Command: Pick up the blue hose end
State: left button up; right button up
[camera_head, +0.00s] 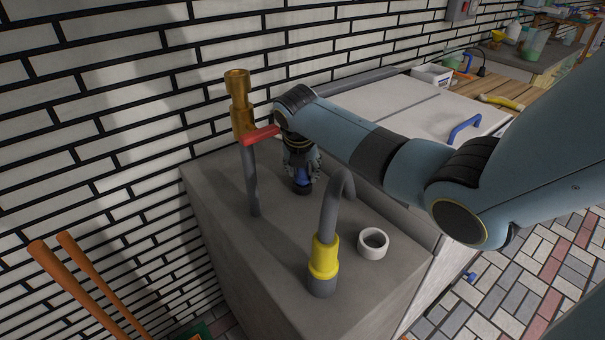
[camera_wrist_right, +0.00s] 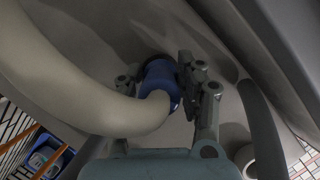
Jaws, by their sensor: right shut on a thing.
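The blue hose end (camera_wrist_right: 160,82) is a blue collar on a thick pale hose (camera_wrist_right: 70,75) in the right wrist view. In the head view a small part of the blue hose end (camera_head: 302,187) shows low between my right gripper's fingers. My right gripper (camera_head: 301,176) points down over the grey counter top and is shut on the blue hose end. In the right wrist view one finger presses against the collar's right side. The other finger is mostly hidden behind the hose. My left gripper is not in view.
A brass tap (camera_head: 239,105) with a red lever (camera_head: 260,135) stands left of the gripper. A curved grey hose with a yellow collar (camera_head: 323,258) stands in front, beside a white ring (camera_head: 373,243). A white lid with a blue handle (camera_head: 464,128) lies right. A brick wall is behind.

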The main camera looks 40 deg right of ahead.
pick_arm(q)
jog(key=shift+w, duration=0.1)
pick_arm(e)
jog(key=shift+c, duration=0.9)
